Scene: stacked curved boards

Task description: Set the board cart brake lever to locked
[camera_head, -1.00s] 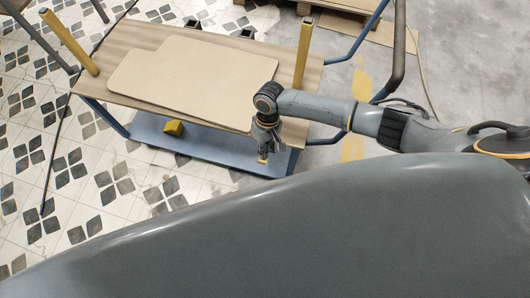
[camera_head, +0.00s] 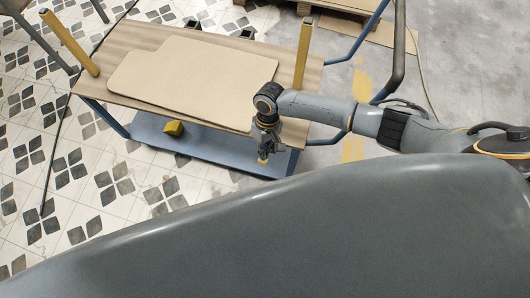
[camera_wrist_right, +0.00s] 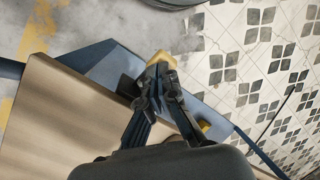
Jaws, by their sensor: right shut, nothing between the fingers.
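The board cart (camera_head: 95,88) has a wooden top deck, yellow posts and a blue lower deck (camera_head: 215,152). A small yellow piece that looks like the brake lever (camera_head: 263,161) shows at the cart's near right corner; it also shows in the right wrist view (camera_wrist_right: 162,59). My right gripper (camera_head: 264,153) points down over that corner, outside the top deck's edge. Its fingers (camera_wrist_right: 158,84) are shut and empty, with their tips right at the yellow piece. I cannot tell whether they touch it. The fingers partly hide the lever, and its setting is unclear. My left gripper is out of view.
Stacked tan boards (camera_head: 190,75) lie on the top deck. A yellow block (camera_head: 174,128) sits at the lower deck's near edge. A wooden pallet (camera_head: 345,5) stands at the back. Tiled floor in front of the cart is clear.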

